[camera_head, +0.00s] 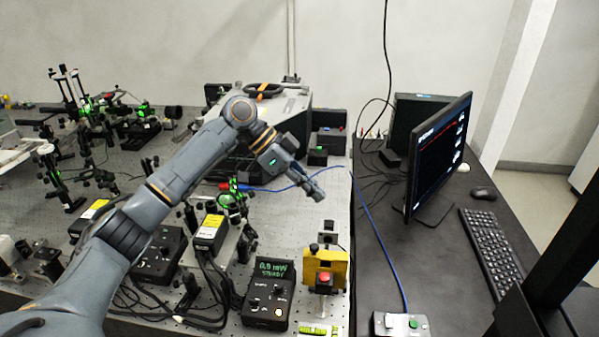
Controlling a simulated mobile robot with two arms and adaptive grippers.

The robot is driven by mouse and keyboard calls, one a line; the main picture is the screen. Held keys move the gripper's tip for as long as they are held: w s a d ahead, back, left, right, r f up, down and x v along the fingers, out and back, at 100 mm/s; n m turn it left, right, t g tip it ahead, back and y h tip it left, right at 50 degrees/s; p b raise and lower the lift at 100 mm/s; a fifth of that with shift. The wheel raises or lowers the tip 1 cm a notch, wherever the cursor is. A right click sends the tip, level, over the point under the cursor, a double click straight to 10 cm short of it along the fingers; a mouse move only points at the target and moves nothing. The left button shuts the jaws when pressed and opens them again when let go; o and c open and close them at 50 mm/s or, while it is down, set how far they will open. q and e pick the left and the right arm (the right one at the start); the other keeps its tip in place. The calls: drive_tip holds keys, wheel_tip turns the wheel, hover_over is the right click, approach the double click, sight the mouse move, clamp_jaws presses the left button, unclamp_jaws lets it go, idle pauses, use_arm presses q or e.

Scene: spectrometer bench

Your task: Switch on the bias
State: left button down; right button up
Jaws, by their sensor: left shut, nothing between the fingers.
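My left gripper (317,194) is shut and empty, held in the air over the right part of the optical bench and pointing down to the right. It touches nothing that I can see. A black meter (268,295) with a lit green display and knobs stands at the bench's front. I cannot tell which control is the bias switch. My right gripper is not in view.
A monitor (439,160), a keyboard (496,251) and a mouse (483,193) are on the dark desk at right. Optics mounts and loose cables crowd the bench (334,185) at left.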

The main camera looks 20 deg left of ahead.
sight(329, 224)
use_arm(q)
drive_tip(key=f, duration=0.1)
drive_tip(key=d+f+p, duration=0.1)
drive_tip(key=f, duration=0.1)
drive_tip(key=d+f, duration=0.1)
drive_tip(key=shift+d+f+p, duration=0.1)
drive_tip(key=shift+f+p, duration=0.2)
drive_tip(key=shift+f, duration=0.1)
drive_tip(key=shift+s+f, duration=0.1)
drive_tip(key=shift+f, duration=0.45)
